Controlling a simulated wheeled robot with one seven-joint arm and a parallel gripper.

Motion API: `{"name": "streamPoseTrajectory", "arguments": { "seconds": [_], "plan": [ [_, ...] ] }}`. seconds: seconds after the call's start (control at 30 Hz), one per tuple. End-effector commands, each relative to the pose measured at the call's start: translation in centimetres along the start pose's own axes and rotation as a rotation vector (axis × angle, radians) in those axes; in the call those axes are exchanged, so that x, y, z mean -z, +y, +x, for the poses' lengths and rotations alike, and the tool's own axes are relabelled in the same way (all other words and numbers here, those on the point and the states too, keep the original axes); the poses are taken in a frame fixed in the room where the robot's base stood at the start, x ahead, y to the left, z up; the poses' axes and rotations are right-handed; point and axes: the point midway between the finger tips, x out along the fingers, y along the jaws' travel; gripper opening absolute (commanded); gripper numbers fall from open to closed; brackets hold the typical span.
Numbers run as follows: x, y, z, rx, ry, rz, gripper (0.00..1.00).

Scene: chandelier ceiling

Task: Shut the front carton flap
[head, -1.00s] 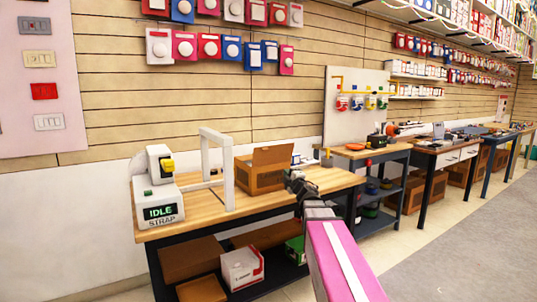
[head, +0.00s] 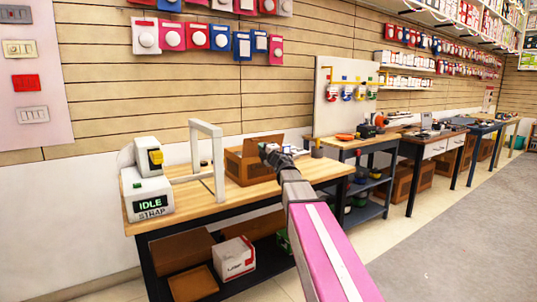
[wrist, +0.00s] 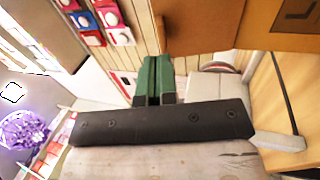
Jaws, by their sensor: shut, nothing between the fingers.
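The brown carton (head: 252,171) stands on the wooden workbench in the head view, its back flap (head: 263,144) raised. My gripper (head: 266,150) is at the carton's right part, overlapping its top edge in this view. In the wrist view my gripper (wrist: 153,82) shows as two green fingers, shut together and empty. Brown cardboard of the carton (wrist: 265,22) fills the top of that view, close beyond the fingertips; a panel edge lies near them. I cannot tell whether they touch. The front flap is not clearly distinguishable in the head view, where my arm hides part of the carton.
The strapping machine (head: 148,190), reading IDLE, stands at the left of the workbench (head: 222,203) beside a white arch frame (head: 220,155). Boxes (head: 236,257) lie on the lower shelf. A second bench (head: 350,145) stands to the right. Bare benchtop lies before the carton.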

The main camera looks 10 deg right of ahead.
Motion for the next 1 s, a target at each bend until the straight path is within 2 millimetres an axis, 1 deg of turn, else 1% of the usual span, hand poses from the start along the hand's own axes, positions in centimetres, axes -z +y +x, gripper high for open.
{"name": "streamPoseTrajectory", "arguments": {
  "seconds": [0.03,0.1,0.23,0.33,0.77,1.0],
  "plan": [
    [-0.1,-0.1,1.4,0.000,0.001,0.000,0.00],
    [-0.1,-0.1,2.4,0.000,0.001,0.000,0.00],
    [-0.1,-0.1,3.7,0.001,0.000,0.000,0.00],
    [0.0,-0.1,4.0,0.001,0.000,0.000,0.00],
    [0.0,0.0,4.1,0.001,-0.001,0.000,0.00],
    [0.0,0.4,5.2,0.000,0.000,0.000,0.00]
  ]
}}
